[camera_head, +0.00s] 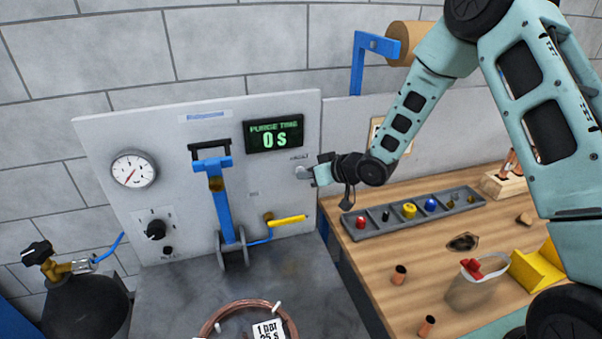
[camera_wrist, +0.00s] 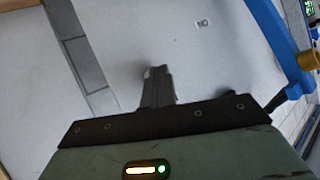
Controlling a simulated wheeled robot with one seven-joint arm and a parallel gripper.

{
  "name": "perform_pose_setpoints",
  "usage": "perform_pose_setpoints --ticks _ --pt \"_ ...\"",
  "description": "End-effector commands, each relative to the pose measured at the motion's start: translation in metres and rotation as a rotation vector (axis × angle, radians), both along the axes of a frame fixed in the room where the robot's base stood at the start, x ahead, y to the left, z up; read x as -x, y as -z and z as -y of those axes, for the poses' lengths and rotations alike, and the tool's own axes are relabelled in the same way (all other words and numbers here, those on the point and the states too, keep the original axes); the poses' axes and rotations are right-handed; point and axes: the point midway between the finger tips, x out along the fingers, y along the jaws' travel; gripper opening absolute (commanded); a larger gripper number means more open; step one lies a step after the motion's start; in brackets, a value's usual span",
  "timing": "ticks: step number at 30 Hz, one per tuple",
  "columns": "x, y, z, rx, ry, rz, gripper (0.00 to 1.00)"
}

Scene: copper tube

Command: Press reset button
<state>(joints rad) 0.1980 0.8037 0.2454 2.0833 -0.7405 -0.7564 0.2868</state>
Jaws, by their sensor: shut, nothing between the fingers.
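The grey panel (camera_head: 255,190) carries a display (camera_head: 273,136) that reads "PURGE TIME 0 s". Below the display's right side is a small label with a pale round button (camera_head: 301,172) under it; the label's text is too small to read. My gripper (camera_head: 314,176) is at the panel's right edge, its fingertips right at the button; whether they touch it I cannot tell. In the wrist view the shut, empty fingers (camera_wrist: 158,74) point at the panel and cover most of a pale round shape at their tip.
A blue lever (camera_head: 223,200), a yellow-handled valve (camera_head: 288,220), a gauge (camera_head: 133,170) and a black knob (camera_head: 155,230) are on the panel. A parts tray (camera_head: 385,231) lies on the wooden bench below my arm. A copper coil (camera_head: 213,322) sits in front.

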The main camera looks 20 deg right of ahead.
Motion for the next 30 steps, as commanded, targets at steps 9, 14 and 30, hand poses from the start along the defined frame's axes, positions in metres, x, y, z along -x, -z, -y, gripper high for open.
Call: perform_pose_setpoints --ticks 9,14,30 --pt "0.012 0.001 0.0 0.001 0.0 0.001 0.0" --pt "0.018 0.0 0.0 -0.001 0.0 0.001 0.0" --pt "0.037 0.001 0.0 0.001 0.0 -0.001 0.0"
